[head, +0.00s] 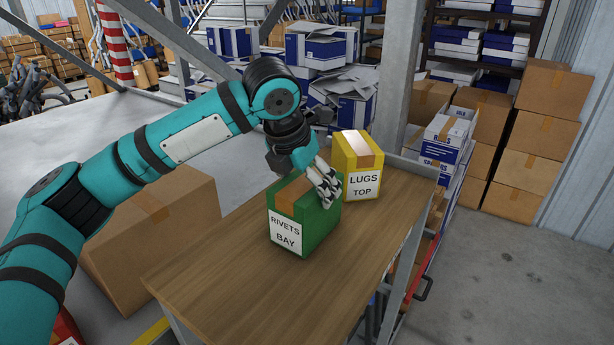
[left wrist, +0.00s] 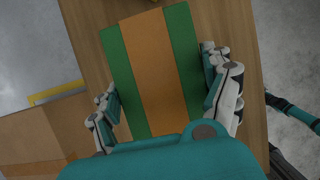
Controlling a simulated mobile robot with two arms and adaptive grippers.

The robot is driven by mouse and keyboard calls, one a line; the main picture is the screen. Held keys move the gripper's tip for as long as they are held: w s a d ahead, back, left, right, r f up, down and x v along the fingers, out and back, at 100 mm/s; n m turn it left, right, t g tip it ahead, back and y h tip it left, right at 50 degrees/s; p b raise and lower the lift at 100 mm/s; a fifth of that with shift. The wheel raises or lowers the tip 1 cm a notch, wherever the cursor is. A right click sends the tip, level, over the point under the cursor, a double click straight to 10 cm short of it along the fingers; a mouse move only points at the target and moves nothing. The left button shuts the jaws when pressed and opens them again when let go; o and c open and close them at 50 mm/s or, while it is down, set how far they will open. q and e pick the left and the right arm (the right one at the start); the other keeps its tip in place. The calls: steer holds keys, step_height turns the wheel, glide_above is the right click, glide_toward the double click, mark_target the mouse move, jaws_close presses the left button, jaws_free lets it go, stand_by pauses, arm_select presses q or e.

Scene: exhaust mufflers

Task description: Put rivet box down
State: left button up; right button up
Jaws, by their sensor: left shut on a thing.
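The green rivet box (head: 318,222) has a brown tape strip on top and a white label reading "RIVETS BAY". It is upright at the wooden table top (head: 215,290), but I cannot tell whether its base touches the wood. My left gripper (head: 318,180) comes down from above and is shut on the box. In the left wrist view, its fingers (left wrist: 163,78) lie on both sides of the green box (left wrist: 180,45). The far finger is hidden behind the box in the head view.
A yellow box (head: 343,150) labelled "LUGS TOP" stands just behind and right of the rivet box. The near table top is bare. A large cardboard box (head: 150,235) stands left of the table. Stacked cartons (head: 535,130) and a grey post (head: 398,75) are behind.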

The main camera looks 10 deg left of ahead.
steer(key=shift+s, duration=0.25)
steer(key=shift+w, duration=0.1)
arm_select(q)
steer(key=o, duration=1.3)
steer(key=shift+s+f, duration=0.1)
steer(key=shift+f, duration=0.05)
steer(key=shift+o, duration=1.4)
arm_select(e)
steer(key=shift+w, duration=0.3)
